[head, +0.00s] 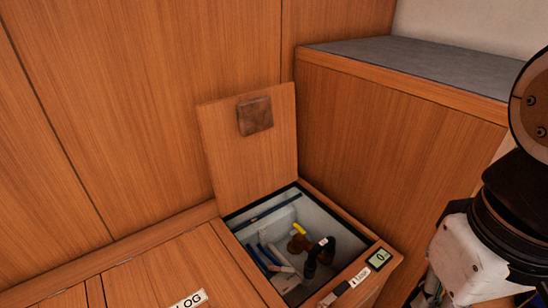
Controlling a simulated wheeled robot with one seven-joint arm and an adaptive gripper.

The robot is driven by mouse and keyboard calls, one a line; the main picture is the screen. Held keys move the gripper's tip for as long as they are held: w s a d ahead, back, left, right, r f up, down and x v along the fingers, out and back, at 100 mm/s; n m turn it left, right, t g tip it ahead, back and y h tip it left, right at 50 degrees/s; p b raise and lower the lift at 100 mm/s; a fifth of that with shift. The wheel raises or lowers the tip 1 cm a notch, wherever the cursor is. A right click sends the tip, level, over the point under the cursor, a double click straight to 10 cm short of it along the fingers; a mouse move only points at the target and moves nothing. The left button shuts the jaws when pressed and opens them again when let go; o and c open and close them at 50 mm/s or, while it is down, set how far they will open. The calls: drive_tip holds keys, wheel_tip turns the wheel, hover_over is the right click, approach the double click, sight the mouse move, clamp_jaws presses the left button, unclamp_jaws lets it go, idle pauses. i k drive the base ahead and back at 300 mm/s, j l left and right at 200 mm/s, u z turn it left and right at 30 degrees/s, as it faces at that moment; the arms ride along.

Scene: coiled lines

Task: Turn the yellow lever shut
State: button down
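The yellow lever (299,229) is small and sits on a brown-bronze valve (299,243) inside an open wooden locker. It slants down to the right in the head view. A black hose or fitting (319,257) with a white band stands just right of the valve. My arm shows at the right edge, well apart from the locker. My gripper is out of the frame.
The locker lid (252,150) stands raised behind the opening, with a brown square pad on it. Blue and white items (270,258) lie left of the valve. A small display (379,258) sits on the locker's right rim. A wooden cabinet (390,150) with a grey top rises behind at right.

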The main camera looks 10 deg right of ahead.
sight(300, 229)
drive_tip(key=l+u, duration=0.25)
drive_tip(key=l, duration=0.4)
drive_tip(key=l+u, duration=0.25)
drive_tip(key=l, duration=0.4)
drive_tip(key=i+j+u, duration=0.25)
drive_tip(key=i+u, duration=0.2)
drive_tip(key=k, duration=0.05)
